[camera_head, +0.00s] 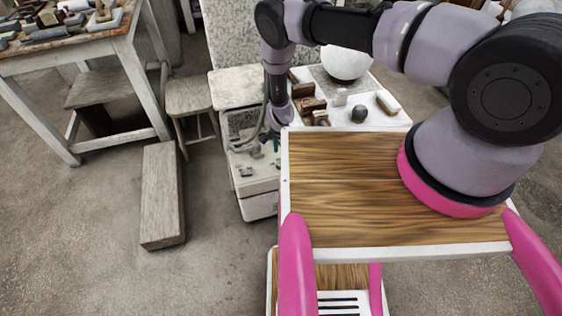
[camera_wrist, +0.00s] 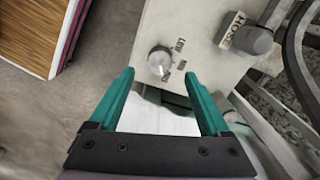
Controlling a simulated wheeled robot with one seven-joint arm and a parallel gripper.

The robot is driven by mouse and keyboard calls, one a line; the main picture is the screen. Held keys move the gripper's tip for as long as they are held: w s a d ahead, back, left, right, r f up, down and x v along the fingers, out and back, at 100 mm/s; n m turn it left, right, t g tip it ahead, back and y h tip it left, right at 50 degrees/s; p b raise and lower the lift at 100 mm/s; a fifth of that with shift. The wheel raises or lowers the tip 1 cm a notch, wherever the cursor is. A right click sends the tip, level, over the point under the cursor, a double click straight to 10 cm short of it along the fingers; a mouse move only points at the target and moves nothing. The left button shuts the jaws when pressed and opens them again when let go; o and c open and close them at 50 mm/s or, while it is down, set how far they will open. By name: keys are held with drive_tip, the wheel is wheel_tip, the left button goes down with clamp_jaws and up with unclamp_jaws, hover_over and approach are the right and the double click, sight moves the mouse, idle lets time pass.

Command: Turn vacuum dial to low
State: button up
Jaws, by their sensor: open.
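The vacuum dial (camera_wrist: 159,61) is a round silver-grey knob on a pale panel (camera_wrist: 200,20) in the wrist view. In the head view my gripper (camera_head: 268,140) is small and dark at the front of the off-white machine (camera_head: 258,205). The dial cannot be made out there.
A grey hose fitting (camera_wrist: 252,38) and hoses lie right of the dial. A stool (camera_head: 188,96) and a wooden block (camera_head: 162,195) stand left, with open floor around.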

wheel_tip(320, 180, down, 6)
drive_tip(key=shift+r, duration=0.1)
clamp_jaws()
idle(0.4)
